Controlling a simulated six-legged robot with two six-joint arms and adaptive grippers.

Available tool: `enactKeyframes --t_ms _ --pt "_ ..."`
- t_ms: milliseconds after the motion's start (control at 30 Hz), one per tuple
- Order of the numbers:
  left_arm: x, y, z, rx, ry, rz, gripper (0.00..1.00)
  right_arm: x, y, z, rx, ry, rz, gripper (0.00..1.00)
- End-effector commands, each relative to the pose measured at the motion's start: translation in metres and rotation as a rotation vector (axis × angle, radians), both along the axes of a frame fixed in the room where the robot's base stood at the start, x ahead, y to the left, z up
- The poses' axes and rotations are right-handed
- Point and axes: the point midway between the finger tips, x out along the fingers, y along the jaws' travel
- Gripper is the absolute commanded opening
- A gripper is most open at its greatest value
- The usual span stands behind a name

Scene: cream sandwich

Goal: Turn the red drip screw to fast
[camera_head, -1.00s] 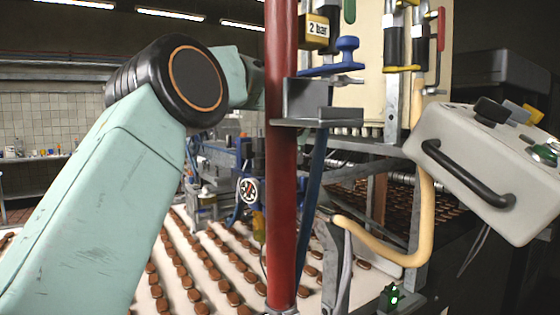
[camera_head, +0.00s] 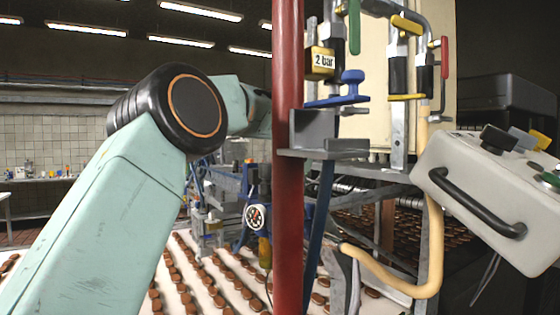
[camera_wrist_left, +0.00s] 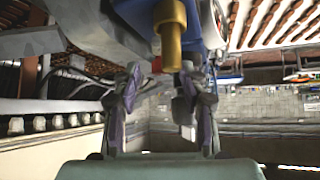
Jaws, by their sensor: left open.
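My left gripper (camera_wrist_left: 158,95) shows in the left wrist view with its two fingers apart and nothing between them. A brass cylinder (camera_wrist_left: 171,42) hangs just beyond the fingers. A small red piece (camera_wrist_left: 157,64) beside it may be the red drip screw; most of it is hidden and its setting cannot be read. In the head view my left arm reaches in from the left, and its gripper is hidden behind the red post. No red drip screw can be made out for certain there. My right gripper is in neither view.
The red post (camera_head: 288,200) stands in front of the blue machine, which carries a round dial (camera_head: 257,217). A grey bracket (camera_head: 320,130), clamps and a yellow hose (camera_head: 380,270) are right of it. A grey control box (camera_head: 490,185) stands at the right. Brown biscuits cover the white belt.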

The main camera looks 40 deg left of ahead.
Motion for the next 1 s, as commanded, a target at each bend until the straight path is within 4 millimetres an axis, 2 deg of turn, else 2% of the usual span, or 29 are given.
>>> enactKeyframes --t_ms 133,300,667,800,1000 --pt "-0.004 0.003 0.002 -0.007 -0.003 -0.141 0.43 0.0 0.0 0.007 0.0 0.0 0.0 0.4" --pt "-0.005 0.005 0.005 -0.006 -0.002 -0.292 0.43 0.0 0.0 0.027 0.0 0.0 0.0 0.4" --pt "-0.007 0.008 0.005 -0.004 -0.002 -0.476 0.43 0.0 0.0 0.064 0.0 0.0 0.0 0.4" --pt "-0.021 0.0 0.018 0.001 -0.007 -0.482 0.43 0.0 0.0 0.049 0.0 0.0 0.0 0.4" --pt "-0.043 -0.01 0.041 0.002 -0.005 -0.48 0.43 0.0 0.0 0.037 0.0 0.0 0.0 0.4"
